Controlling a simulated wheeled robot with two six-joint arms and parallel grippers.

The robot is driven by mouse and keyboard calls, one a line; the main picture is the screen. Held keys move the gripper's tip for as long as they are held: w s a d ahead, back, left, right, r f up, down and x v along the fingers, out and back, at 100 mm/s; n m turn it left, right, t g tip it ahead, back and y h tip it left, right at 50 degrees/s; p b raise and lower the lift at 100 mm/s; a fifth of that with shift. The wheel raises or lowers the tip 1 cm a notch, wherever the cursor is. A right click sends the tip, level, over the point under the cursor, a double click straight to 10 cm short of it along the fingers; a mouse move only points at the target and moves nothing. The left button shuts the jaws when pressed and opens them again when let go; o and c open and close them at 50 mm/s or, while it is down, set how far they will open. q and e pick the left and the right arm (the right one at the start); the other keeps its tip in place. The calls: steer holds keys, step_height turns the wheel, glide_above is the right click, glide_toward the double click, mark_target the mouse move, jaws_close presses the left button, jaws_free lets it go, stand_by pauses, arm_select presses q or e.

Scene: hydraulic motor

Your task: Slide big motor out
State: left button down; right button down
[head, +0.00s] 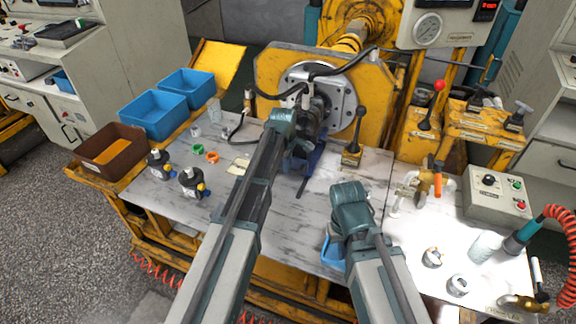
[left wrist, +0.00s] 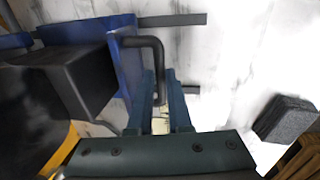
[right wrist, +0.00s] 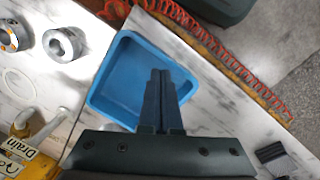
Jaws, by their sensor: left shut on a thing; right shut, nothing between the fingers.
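The big motor (head: 318,108) is a dark body in front of the round grey flange (head: 345,100) on the yellow stand, partly hidden by my left arm. Whether it touches the flange I cannot tell. It appears to rest on a blue carriage (head: 317,152). The left wrist view shows a black block (left wrist: 75,75) beside the blue carriage plate (left wrist: 128,60) and its bent black handle (left wrist: 157,60). My left gripper (left wrist: 165,85) is shut on that handle. My right gripper (right wrist: 160,80) is shut and empty above a blue tray (right wrist: 105,85).
Blue bins (head: 153,115) and a brown bin (head: 108,150) stand at the left. A lever (head: 354,135), a control box (head: 497,195) and metal fittings (head: 432,257) are at the right. Black hoses (head: 335,70) hang near the flange.

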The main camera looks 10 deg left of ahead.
arm_select(q)
steer(key=s, duration=0.3)
steer(key=s+a, duration=0.1)
steer(key=s, duration=0.2)
steer(key=s+a, duration=0.1)
steer(key=s, duration=0.2)
steer(key=shift+s, duration=0.35)
steer(key=shift+w+d, duration=0.1)
steer(key=c, duration=0.8)
jaws_free()
steer(key=shift+c, duration=0.2)
steer(key=shift+w+r, duration=0.1)
steer(key=shift+r, duration=0.05)
arm_select(e)
steer(key=shift+r, duration=0.15)
steer(key=shift+r+p, duration=0.55)
steer(key=shift+p, duration=0.15)
arm_select(q)
step_height(320, 180, up, 13)
steer(key=s+p, duration=0.2)
steer(key=p, duration=1)
steer(key=shift+s+a+r, duration=0.15)
steer(key=shift+s+a, duration=0.1)
arm_select(e)
step_height(320, 180, up, 12)
